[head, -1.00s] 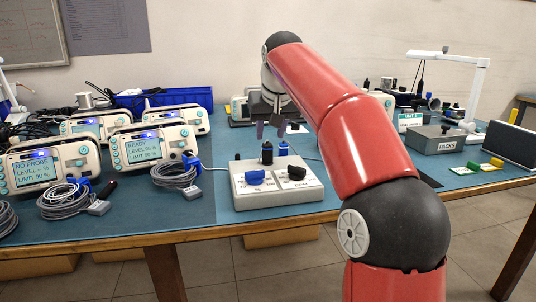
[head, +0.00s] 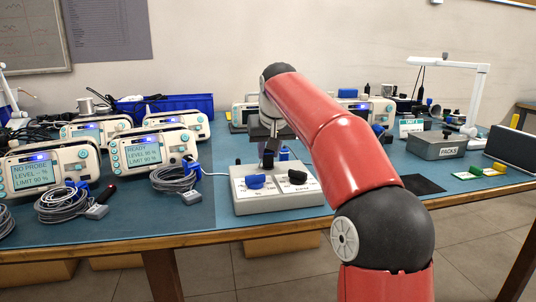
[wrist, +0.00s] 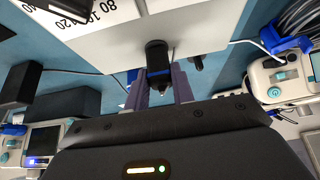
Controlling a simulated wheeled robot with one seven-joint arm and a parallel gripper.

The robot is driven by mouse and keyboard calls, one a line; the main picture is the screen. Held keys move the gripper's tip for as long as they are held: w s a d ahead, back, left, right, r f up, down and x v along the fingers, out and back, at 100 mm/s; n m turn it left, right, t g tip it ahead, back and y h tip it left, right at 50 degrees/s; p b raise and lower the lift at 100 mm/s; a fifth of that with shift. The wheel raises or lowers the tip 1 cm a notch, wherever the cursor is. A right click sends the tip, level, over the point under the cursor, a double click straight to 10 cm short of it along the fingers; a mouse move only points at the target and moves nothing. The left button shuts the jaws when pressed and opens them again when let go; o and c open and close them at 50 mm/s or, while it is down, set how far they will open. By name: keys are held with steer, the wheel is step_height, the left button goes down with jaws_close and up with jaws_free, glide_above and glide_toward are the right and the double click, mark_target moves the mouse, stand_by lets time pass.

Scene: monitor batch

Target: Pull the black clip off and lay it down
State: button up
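The white test box (head: 245,204) stands on the blue table, with a blue clip-like piece (head: 255,181) and a black one (head: 297,177) on its sloped front. In the wrist view, an upright black piece (wrist: 157,56) stands at the box's far edge, in line with the gap between my fingers; I cannot tell which black piece is the clip. My gripper (wrist: 160,78) looks open, its purple-grey fingers pointing at this piece. I cannot tell whether they touch it. In the head view my gripper (head: 270,150) is low behind the box's front, partly hidden.
Several monitors (head: 140,150) with coiled grey cables (head: 175,178) stand to the left. A blue bin (head: 180,105) is behind them. A grey PACKS box (head: 437,146) and a white lamp (head: 475,95) are at right. A dark mat (head: 422,184) lies bare right of the test box.

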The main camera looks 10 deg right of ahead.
jaws_close()
steer(key=shift+r, duration=0.1)
steer(key=shift+r, duration=0.15)
steer(key=shift+r+p, duration=2.15)
steer(key=shift+p, duration=0.4)
steer(key=shift+r, duration=0.95)
steer(key=shift+d, duration=0.1)
